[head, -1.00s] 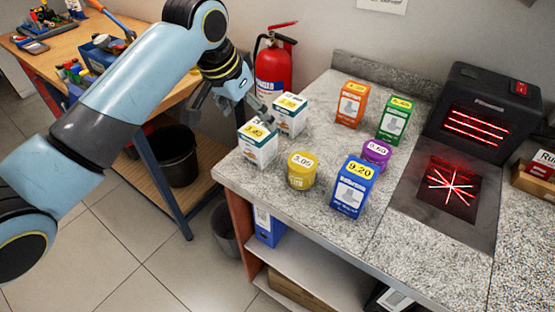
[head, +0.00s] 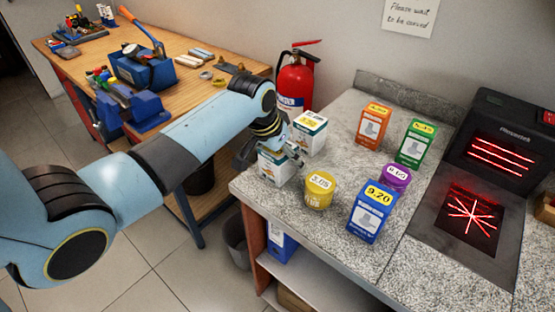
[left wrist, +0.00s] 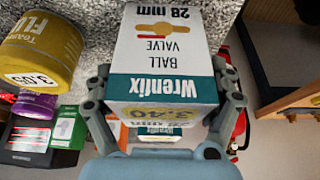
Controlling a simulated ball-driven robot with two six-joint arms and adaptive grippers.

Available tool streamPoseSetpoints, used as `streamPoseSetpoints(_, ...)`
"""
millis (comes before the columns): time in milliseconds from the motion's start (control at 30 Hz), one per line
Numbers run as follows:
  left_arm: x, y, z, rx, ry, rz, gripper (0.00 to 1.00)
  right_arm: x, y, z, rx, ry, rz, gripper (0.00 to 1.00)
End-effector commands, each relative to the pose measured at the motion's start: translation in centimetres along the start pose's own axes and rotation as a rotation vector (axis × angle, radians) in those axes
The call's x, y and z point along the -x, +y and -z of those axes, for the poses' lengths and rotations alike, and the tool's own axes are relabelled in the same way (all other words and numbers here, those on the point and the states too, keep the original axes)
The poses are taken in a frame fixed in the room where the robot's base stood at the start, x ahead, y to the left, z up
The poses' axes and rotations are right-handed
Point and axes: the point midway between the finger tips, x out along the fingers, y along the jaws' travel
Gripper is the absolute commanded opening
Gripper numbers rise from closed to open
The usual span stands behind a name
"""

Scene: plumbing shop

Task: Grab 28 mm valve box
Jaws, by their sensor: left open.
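The 28 mm valve box (left wrist: 165,45) is white with a dark green band, reads "Wrenfix BALL VALVE 28 mm", and appears upside down in the left wrist view. In the head view this white box (head: 277,171) stands at the counter's left edge, partly hidden by my gripper. My left gripper (head: 272,150) is over it from above. In the left wrist view my left gripper (left wrist: 162,78) is open, with a finger on each side of the box; contact cannot be told. My right gripper is not in view.
A similar white box (head: 311,134) stands close behind. A yellow tub (head: 319,193) is just right, with a blue box (head: 370,214), purple tub (head: 396,176), orange box (head: 373,125) and green box (head: 416,143) beyond. A red-lit scanner (head: 497,140) is at right; a fire extinguisher (head: 294,82) is behind.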

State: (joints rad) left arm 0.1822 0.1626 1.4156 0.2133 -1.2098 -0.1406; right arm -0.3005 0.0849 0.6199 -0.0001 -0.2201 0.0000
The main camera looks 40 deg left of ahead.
Motion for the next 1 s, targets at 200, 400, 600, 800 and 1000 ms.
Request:
streamPoseSetpoints(200,0.0,0.0,0.0,0.000,-0.001,0.000,0.70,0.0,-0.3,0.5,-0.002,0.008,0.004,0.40)
streamPoseSetpoints(400,0.0,0.0,0.0,0.000,-0.001,0.000,0.44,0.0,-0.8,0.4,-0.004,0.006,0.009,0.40)
streamPoseSetpoints(600,0.0,0.0,-0.1,0.001,-0.001,-0.001,0.18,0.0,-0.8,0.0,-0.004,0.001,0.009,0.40)
streamPoseSetpoints(800,0.1,0.0,0.0,0.000,0.001,0.000,0.11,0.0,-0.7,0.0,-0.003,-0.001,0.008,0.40)
streamPoseSetpoints(1000,1.1,0.0,0.6,-0.001,0.004,0.000,0.11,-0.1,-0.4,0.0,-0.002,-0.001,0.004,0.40)
